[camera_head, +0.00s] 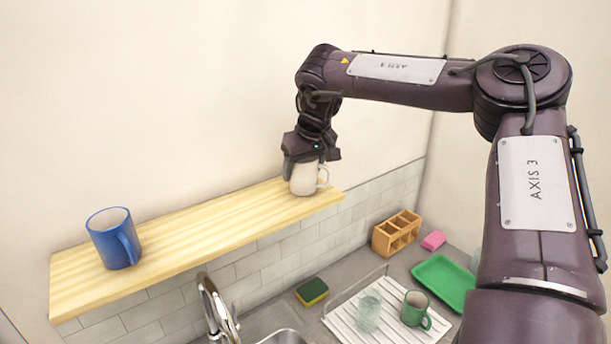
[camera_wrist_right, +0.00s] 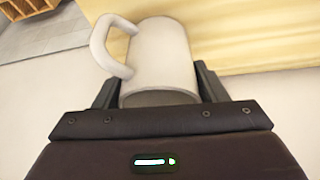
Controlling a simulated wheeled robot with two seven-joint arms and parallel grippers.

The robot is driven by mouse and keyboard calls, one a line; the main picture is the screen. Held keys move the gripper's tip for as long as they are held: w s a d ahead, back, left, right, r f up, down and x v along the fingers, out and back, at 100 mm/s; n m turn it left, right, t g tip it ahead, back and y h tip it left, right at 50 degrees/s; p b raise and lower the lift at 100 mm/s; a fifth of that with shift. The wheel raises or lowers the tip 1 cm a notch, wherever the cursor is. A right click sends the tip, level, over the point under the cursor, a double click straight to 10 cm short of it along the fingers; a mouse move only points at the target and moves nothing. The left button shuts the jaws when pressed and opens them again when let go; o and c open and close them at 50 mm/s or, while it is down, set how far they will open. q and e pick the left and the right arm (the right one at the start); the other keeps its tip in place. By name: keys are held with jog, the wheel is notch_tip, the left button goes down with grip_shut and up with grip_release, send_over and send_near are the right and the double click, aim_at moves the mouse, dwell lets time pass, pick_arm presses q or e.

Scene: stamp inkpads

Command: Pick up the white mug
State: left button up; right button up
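The white mug (camera_head: 304,179) is upright at the right part of the wooden shelf (camera_head: 190,237), with its handle to the right. I cannot tell whether its base rests on the shelf or is just above it. My right gripper (camera_head: 309,160) comes down over the mug from above. In the right wrist view the mug (camera_wrist_right: 160,60) sits between the two fingers of the right gripper (camera_wrist_right: 160,84), which lie close against its sides; the gripper looks shut on it. The handle points left there. My left gripper is not in view.
A blue mug (camera_head: 114,240) stands on the shelf's left part. Below are a faucet (camera_head: 215,308), a sponge (camera_head: 312,292), a drying rack with a glass (camera_head: 369,312) and green mug (camera_head: 415,309), a wooden caddy (camera_head: 396,235), a pink block (camera_head: 433,240) and a green tray (camera_head: 445,280).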

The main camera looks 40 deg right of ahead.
jog(key=shift+d, duration=0.1)
jog(key=c, duration=0.7)
jog(key=shift+r, duration=0.1)
